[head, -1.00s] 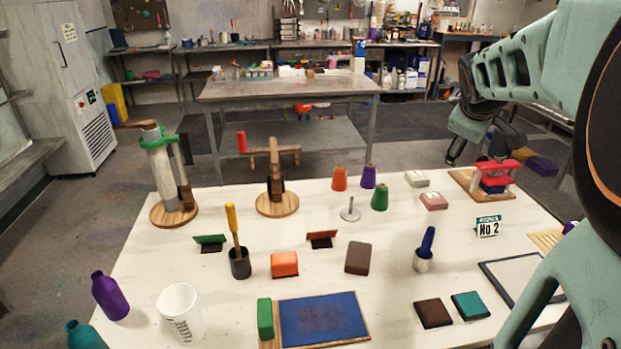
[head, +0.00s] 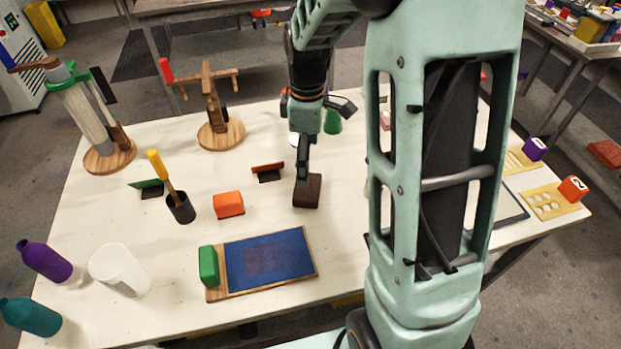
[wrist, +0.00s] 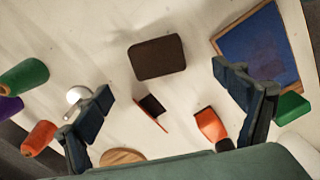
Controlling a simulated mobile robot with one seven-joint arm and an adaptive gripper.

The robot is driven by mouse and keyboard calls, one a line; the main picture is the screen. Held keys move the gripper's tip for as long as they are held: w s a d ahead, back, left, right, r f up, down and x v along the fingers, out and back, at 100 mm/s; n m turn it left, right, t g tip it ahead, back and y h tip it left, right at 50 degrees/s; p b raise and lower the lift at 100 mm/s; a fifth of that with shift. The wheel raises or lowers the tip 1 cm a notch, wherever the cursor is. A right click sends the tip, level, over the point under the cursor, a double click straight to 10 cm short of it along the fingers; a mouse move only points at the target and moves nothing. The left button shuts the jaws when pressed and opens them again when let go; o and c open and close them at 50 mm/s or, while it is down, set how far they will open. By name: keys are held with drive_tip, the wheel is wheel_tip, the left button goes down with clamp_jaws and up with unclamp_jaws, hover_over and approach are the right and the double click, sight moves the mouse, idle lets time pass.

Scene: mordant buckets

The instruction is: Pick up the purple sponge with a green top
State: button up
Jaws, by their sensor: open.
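No sponge that is clearly purple with a green top shows in these views. My gripper (head: 304,175) points down over a dark brown block (head: 307,197) in the middle of the white table. In the wrist view my gripper's fingers (wrist: 163,82) are spread apart with nothing between them. The brown block (wrist: 157,57) lies flat below, beyond the fingertips, apart from them. An orange block (head: 229,205) is left of it, and a green block (head: 208,267) stands at the left end of a blue board (head: 270,262). My arm hides part of the table's right side.
A small orange-and-dark stand (head: 267,172) is just left of my gripper. A dark cup with a yellow-handled tool (head: 180,208), a white beaker (head: 118,268) and purple (head: 45,262) and teal (head: 30,317) bottles are at left. Wooden-based stands (head: 215,135) are behind. The wrist view shows an orange cone (wrist: 38,138).

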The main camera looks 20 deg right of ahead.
hover_over(307, 190)
wheel_tip(307, 190, down, 4)
drive_tip(key=shift+w+d+f, duration=0.1)
drive_tip(key=shift+w, duration=0.05)
drive_tip(key=shift+w+f+p, duration=0.2)
drive_tip(key=shift+f+p, duration=0.2)
drive_tip(key=shift+f, duration=1.15)
drive_tip(key=shift+w+f+p, duration=0.2)
drive_tip(key=shift+f+p, duration=0.15)
drive_tip(key=shift+f, duration=1.2)
drive_tip(key=c, duration=0.8)
drive_tip(key=shift+c, duration=0.3)
